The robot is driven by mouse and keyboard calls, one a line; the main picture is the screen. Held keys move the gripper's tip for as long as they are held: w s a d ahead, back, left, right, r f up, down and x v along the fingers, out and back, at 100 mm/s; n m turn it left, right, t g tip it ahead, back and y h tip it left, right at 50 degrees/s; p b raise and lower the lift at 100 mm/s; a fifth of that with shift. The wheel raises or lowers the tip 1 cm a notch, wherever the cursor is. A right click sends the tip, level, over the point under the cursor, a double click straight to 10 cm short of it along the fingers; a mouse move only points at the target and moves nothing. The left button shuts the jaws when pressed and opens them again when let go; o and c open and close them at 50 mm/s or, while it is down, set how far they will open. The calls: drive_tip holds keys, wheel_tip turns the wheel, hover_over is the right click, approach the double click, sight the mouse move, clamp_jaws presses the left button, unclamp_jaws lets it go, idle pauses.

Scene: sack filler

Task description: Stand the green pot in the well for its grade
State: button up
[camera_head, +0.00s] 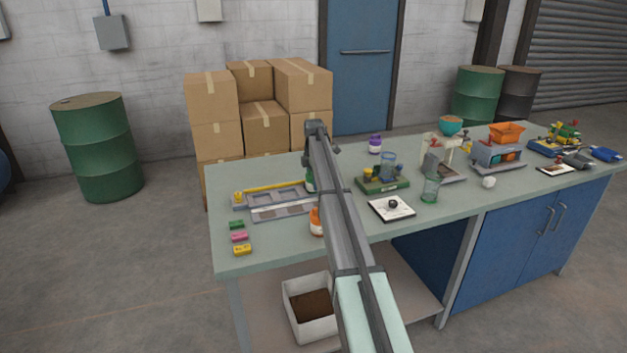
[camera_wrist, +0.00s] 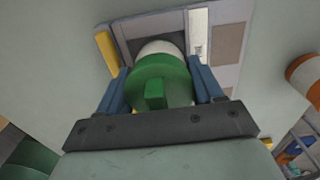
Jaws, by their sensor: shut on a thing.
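The green pot (camera_wrist: 160,80) has a green top with a square knob and a pale body. In the wrist view it sits between the blue fingers of my gripper (camera_wrist: 160,84), which is shut on it. In the head view only a green sliver of the pot (camera_head: 310,181) shows beside my arm, which hides the gripper. The grey well tray (camera_head: 277,192) lies on the bench just left of the pot. In the wrist view the tray (camera_wrist: 233,22) is beyond the pot, with one dark recess partly behind it. I cannot tell whether the pot touches the tray.
An orange bottle (camera_head: 316,224) stands right of the tray. Green, pink and yellow blocks (camera_head: 240,237) lie at the bench's left front. A green stand with a beaker (camera_head: 384,182) and a white card (camera_head: 391,208) are to the right. A purple-capped bottle (camera_head: 375,145) stands behind.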

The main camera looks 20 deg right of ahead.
drive_tip(key=shift+f, duration=0.15)
drive_tip(key=o, duration=1.1)
drive_tip(key=shift+w, duration=0.1)
drive_tip(key=shift+c, duration=0.8)
drive_tip(key=shift+o, duration=1)
drive_tip(key=shift+w+r, duration=0.1)
drive_tip(key=shift+r, duration=0.1)
drive_tip(key=shift+r, duration=0.2)
drive_tip(key=shift+c, duration=0.2)
drive_tip(key=shift+o, duration=0.5)
drive_tip(key=shift+r, duration=1.15)
drive_tip(key=shift+s+r, duration=0.2)
drive_tip(key=shift+r, duration=2.3)
